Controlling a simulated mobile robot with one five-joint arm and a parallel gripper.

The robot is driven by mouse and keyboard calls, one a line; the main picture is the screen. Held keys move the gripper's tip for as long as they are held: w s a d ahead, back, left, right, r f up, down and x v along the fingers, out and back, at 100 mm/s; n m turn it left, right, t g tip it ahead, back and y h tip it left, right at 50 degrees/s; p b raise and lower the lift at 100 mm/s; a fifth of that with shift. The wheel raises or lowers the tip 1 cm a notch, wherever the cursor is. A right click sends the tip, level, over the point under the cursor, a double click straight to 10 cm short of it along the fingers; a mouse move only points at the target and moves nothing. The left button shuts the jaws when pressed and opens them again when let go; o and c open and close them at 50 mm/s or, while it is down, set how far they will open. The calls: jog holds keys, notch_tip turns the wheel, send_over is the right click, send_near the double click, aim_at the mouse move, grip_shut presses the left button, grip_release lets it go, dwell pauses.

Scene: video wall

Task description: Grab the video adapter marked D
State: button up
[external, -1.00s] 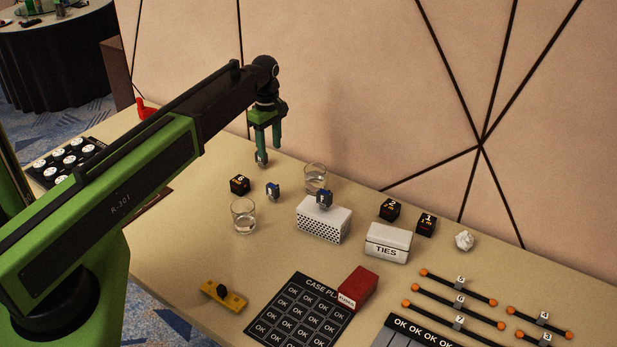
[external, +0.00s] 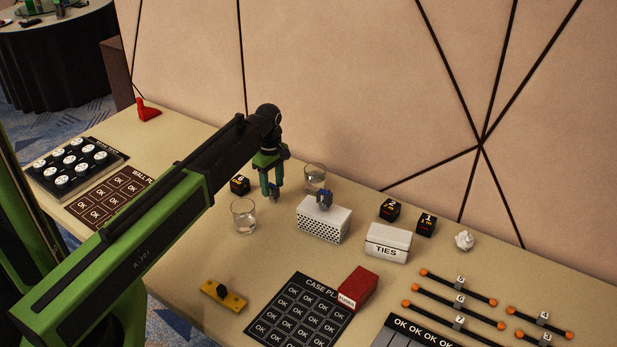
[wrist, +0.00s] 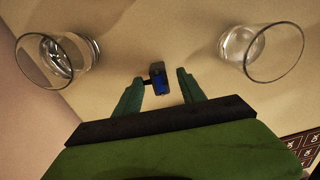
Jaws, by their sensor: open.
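A small dark-and-blue adapter (external: 274,191) stands on the table; in the wrist view it (wrist: 158,77) sits between my two fingertips, a little ahead of them. I cannot read any letter on it. My gripper (external: 273,193) is open, pointing down over this adapter; in the wrist view my fingers (wrist: 160,90) stand apart on either side of it.
One glass (external: 244,216) stands in front of my gripper and another (external: 315,176) behind to the right, both close. A black cube (external: 240,185) marked 6 is at the left. The TIES box (external: 388,242) and a red box (external: 358,288) are further right.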

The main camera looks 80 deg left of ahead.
aim_at(274, 188)
notch_tip(274, 188, down, 2)
jog(key=shift+f+b, duration=0.1)
jog(key=shift+b, duration=0.3)
jog(key=shift+r, duration=0.2)
grip_shut()
jog(key=shift+r, duration=0.1)
jog(key=r+p, duration=0.1)
jog(key=p, duration=0.1)
jog(key=r+p, duration=0.1)
jog(key=r, duration=0.1)
jog(key=d+r+p, duration=0.1)
jog(key=r+p, duration=0.1)
jog(key=shift+w+r+p, duration=0.1)
jog(key=shift+p, duration=0.25)
jog(key=w+d+r+p, duration=0.3)
jog(key=d+r+p, duration=0.2)
jog(key=d, duration=0.5)
jog(key=shift+w+r+p, duration=0.2)
jog(key=shift+r+p, duration=0.1)
jog(key=shift+p, duration=0.05)
